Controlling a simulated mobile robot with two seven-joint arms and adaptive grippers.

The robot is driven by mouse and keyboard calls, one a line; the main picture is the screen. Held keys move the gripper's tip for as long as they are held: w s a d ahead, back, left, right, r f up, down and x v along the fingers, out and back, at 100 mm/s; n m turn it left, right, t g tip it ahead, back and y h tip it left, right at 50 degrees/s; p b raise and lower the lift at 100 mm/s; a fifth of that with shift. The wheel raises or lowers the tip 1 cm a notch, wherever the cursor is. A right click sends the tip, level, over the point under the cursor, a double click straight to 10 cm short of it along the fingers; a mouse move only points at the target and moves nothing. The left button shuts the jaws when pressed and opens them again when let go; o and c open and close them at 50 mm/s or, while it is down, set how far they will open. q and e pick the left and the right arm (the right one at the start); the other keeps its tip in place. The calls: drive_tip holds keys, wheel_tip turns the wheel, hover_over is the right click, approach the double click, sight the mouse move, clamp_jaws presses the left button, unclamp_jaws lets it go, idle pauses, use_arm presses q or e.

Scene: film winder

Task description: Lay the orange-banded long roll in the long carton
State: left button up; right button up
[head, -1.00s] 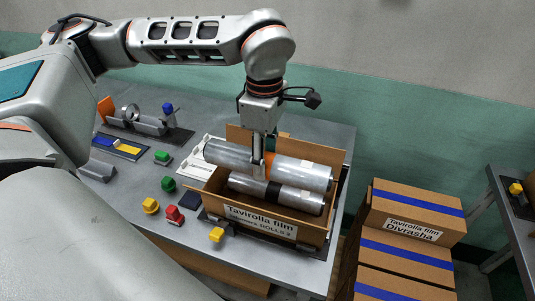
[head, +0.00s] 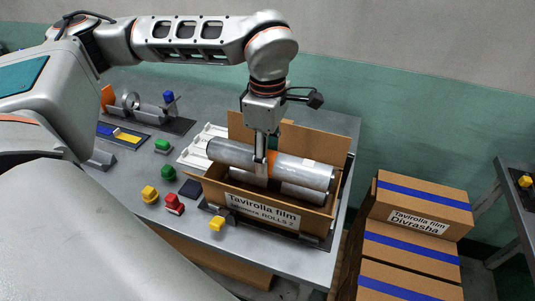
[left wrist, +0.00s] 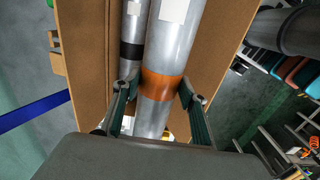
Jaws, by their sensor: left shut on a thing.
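The orange-banded long roll (head: 305,171) is a silver cylinder with an orange band. My left gripper (head: 261,172) points down and is shut on it near the band; the left wrist view shows one finger of the gripper (left wrist: 160,96) on each side of the roll (left wrist: 179,35). The roll lies lengthwise over the open long carton (head: 262,210), its left end near the carton's left end. A black-banded roll (head: 304,193) lies in the carton, partly hidden below and in front; it also shows alongside in the left wrist view (left wrist: 131,70). My right gripper is not in view.
Stacked cartons (head: 420,210) stand right of the table. The carton's back flap (head: 240,128) stands up.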

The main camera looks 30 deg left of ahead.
use_arm(q)
drive_tip(key=shift+f, duration=0.1)
idle(0.4)
drive_tip(key=shift+f+b, duration=1.55)
drive_tip(key=shift+f, duration=0.6)
drive_tip(key=shift+f+b, duration=0.85)
drive_tip(key=shift+f, duration=0.75)
drive_tip(key=shift+f, duration=0.35)
drive_tip(key=shift+f+b, duration=0.3)
drive_tip(key=shift+b, duration=0.1)
